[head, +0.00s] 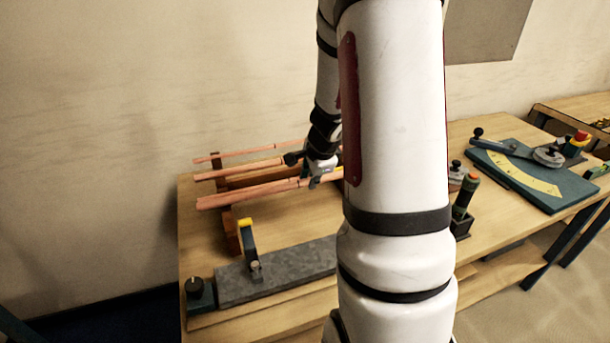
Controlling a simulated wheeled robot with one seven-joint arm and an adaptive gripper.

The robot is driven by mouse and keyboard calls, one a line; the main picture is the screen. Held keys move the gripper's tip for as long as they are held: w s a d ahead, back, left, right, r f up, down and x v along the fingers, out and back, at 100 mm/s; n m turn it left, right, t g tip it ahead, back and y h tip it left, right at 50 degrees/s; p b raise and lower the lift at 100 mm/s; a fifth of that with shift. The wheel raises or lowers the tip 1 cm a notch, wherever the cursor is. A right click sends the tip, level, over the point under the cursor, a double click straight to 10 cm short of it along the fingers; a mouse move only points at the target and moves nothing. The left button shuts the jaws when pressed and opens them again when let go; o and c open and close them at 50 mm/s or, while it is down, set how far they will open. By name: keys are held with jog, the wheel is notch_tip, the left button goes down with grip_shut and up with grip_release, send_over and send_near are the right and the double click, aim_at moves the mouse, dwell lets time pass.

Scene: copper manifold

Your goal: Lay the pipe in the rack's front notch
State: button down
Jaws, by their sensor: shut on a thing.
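Three copper pipes run side by side across a brown wooden rack (231,233) on the bench. The front pipe (245,193) is nearest me, with the middle pipe (235,171) and the back pipe (235,155) behind it. My gripper (316,181) is at the front pipe, right of the rack's visible left end, and is shut on that pipe. The front pipe is roughly level and passes over or at the rack's front end. I cannot tell whether it touches the notch. My arm hides the pipes' right ends and the rack's right part.
A grey stone-like block (290,273) with a yellow-topped clamp (248,245) lies in front of the rack. A green-handled tool (463,205) stands right of my arm. A teal bending plate with a yellow scale (530,177) lies farther right. Bare wood (285,225) shows between rack and block.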

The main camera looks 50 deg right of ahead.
jog(key=shift+f+b, duration=2.5)
jog(key=shift+b, duration=0.8)
jog(key=c, duration=1.1)
grip_release()
notch_tip(320, 180, up, 7)
jog(key=p, duration=0.9)
